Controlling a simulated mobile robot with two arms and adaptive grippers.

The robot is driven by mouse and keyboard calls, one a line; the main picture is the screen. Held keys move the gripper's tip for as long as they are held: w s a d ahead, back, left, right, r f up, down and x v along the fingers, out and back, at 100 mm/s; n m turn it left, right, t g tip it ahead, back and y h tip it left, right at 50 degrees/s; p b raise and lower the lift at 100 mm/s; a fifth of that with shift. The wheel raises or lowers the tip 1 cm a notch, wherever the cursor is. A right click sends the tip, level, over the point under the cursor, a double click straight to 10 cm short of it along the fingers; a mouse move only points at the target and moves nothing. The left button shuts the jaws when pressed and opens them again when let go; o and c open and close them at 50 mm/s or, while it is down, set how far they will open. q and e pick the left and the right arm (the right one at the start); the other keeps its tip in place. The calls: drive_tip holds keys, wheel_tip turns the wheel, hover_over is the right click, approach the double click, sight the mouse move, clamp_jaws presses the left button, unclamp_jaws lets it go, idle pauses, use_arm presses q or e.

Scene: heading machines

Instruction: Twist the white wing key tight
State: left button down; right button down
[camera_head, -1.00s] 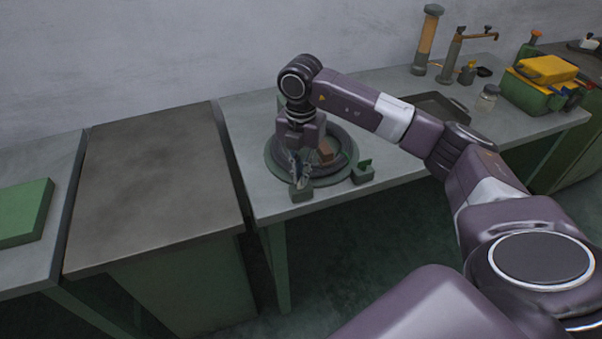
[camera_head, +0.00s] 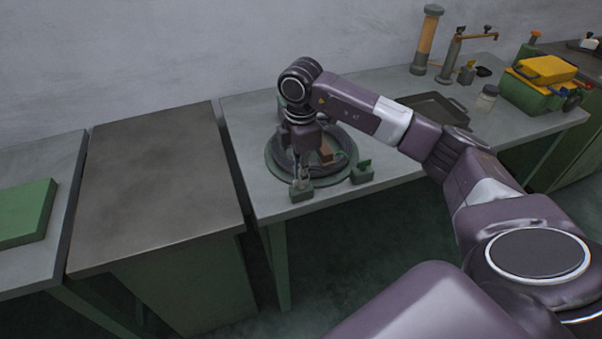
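My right gripper (camera_head: 301,177) points down over the front of a round dark fixture (camera_head: 345,172) on the grey bench. Its fingers are at a small grey-green block (camera_head: 300,194) on the fixture's front rim. The fingers are small and dark here, and I cannot tell whether they are shut on anything. I cannot make out the white wing key; the gripper may be hiding it. A second green block (camera_head: 362,172) sits at the fixture's right edge. A brown block (camera_head: 326,151) shows inside the ring. My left gripper is not in view.
A dark tray (camera_head: 436,105), a glass jar (camera_head: 486,98), an orange cylinder (camera_head: 427,40) and a green box with a yellow case (camera_head: 547,70) stand on the bench to the right. The brown-grey cabinet top (camera_head: 150,185) at left is clear.

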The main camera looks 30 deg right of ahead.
drive_tip(key=shift+w+d+r+m, duration=0.1)
drive_tip(key=shift+m, duration=0.3)
drive_tip(key=c, duration=2.2)
unclamp_jaws()
drive_tip(key=shift+o, duration=0.2)
wheel_tip(320, 180, up, 12)
